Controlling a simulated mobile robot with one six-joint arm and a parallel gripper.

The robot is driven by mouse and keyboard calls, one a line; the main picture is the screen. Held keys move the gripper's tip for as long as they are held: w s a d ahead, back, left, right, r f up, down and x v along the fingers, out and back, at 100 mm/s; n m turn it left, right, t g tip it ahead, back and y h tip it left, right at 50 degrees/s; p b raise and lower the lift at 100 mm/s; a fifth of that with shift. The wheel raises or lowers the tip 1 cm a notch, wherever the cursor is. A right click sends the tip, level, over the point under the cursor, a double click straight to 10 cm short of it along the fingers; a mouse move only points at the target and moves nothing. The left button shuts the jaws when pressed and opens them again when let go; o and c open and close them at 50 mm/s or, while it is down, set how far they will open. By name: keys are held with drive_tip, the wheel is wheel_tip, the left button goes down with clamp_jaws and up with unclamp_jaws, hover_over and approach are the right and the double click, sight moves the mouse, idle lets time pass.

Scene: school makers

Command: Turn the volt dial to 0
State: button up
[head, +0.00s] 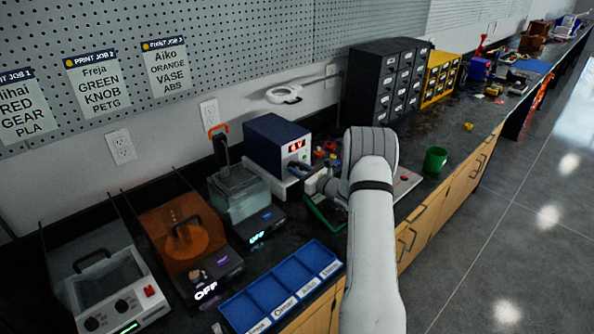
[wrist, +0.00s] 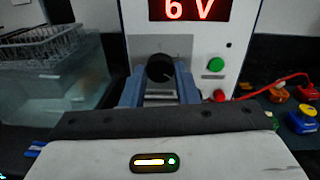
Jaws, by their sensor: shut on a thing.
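The power supply is a blue box (head: 277,142) with a white front panel (wrist: 215,45), standing on the bench. Its red display (wrist: 190,10) reads 6 V in the wrist view; the same display (head: 296,146) is small in the head view. The black volt dial (wrist: 160,67) is on the panel below the display, with a light pointer mark on its upper right. My gripper (wrist: 160,80) has its blue fingers on both sides of the dial and is shut on it. In the head view my arm and gripper hide the dial.
A green button (wrist: 216,64) and a red jack (wrist: 220,96) with a red lead sit right of the dial. A clear tank with a basket (head: 238,190) stands close on the left. Blue sorting bins (head: 262,297) lie in front; a green cup (head: 435,160) stands right.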

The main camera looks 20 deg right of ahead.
drive_tip(key=shift+o, duration=0.2)
drive_tip(key=shift+a, duration=0.15)
drive_tip(key=n+b, duration=0.6)
drive_tip(key=b, duration=0.8)
drive_tip(key=n+b, duration=0.6)
drive_tip(key=b, duration=0.8)
drive_tip(key=f+n+h+b, duration=0.1)
drive_tip(key=n+b, duration=0.6)
drive_tip(key=b, duration=0.7)
drive_tip(key=shift+s+b, duration=0.1)
drive_tip(key=shift+b, duration=0.2)
drive_tip(key=shift+a+r+n+h+b, duration=0.1)
drive_tip(key=shift+r+n+h+b, duration=0.1)
drive_tip(key=shift+n+b, duration=0.7)
drive_tip(key=shift+r+n+h+b, duration=0.2)
drive_tip(key=shift+n+b, duration=0.4)
drive_tip(key=shift+n, duration=0.5)
drive_tip(key=shift+c, duration=0.2)
drive_tip(key=shift+o, duration=0.2)
drive_tip(key=shift+c, duration=0.2)
drive_tip(key=o, duration=1)
drive_tip(key=shift+r, duration=0.1)
